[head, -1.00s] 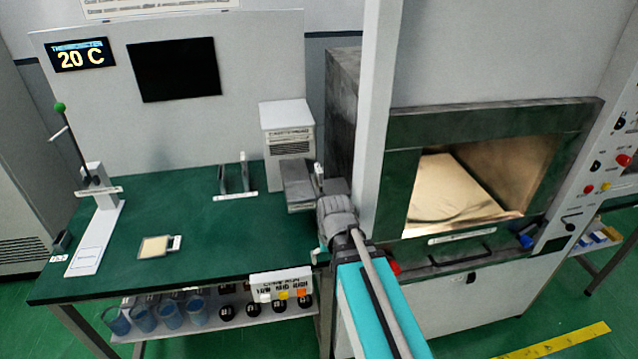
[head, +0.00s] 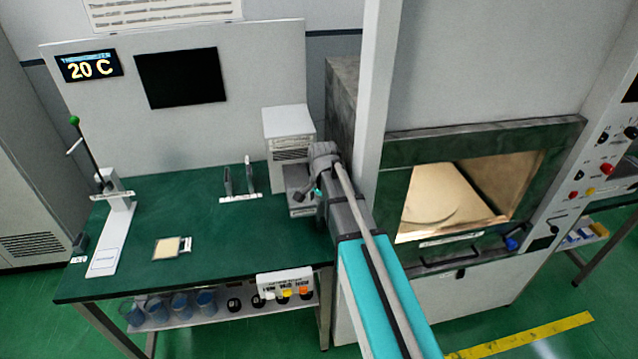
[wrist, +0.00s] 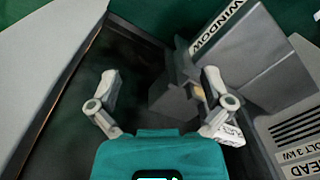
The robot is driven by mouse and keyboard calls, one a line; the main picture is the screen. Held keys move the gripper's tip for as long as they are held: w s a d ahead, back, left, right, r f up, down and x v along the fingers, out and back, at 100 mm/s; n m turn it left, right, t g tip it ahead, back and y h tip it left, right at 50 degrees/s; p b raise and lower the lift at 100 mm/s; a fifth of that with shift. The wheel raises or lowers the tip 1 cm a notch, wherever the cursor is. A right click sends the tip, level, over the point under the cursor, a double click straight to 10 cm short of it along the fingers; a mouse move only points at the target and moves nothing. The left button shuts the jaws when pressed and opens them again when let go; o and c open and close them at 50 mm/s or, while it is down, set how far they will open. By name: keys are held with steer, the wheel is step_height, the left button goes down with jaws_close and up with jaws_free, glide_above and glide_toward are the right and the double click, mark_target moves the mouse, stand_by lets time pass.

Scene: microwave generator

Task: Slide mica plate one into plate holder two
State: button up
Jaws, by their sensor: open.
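A flat cream square plate (head: 167,248) with a pale rim and a small white tag lies on the green bench, left of centre. It looks like a mica plate, but its number is not readable. A stand with two dark uprights (head: 239,181) and a white label strip is at mid-bench; I cannot tell which holder it is. My gripper (wrist: 160,88) is open, fingers apart, near the grey block labelled "WINDOW" (wrist: 238,52) at the bench's right end. Nothing is clearly held. In the head view my arm hides part of that block.
A white box (head: 289,135) stands behind the grey block. The open, lit oven (head: 480,135) is to the right. Beakers (head: 180,303) sit on the shelf below. The bench around the square plate is clear.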

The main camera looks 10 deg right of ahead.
steer(key=w+r+m+p, duration=0.4)
steer(key=w+r, duration=0.1)
steer(key=w+d+r+m+p, duration=0.1)
steer(key=w+r+m+p, duration=0.1)
steer(key=w+r+p, duration=0.1)
steer(key=shift+w, duration=0.2)
steer(key=shift+w+d+r+m+p, duration=0.1)
steer(key=shift+w+r+m+p, duration=0.3)
steer(key=shift+m, duration=0.2)
steer(key=shift+f, duration=0.1)
steer(key=shift+f, duration=0.1)
step_height(320, 180, down, 9)
steer(key=b, duration=0.9)
steer(key=shift+s+r, duration=0.15)
steer(key=shift+r, duration=0.05)
steer(key=shift+s, duration=0.1)
stand_by(1.0)
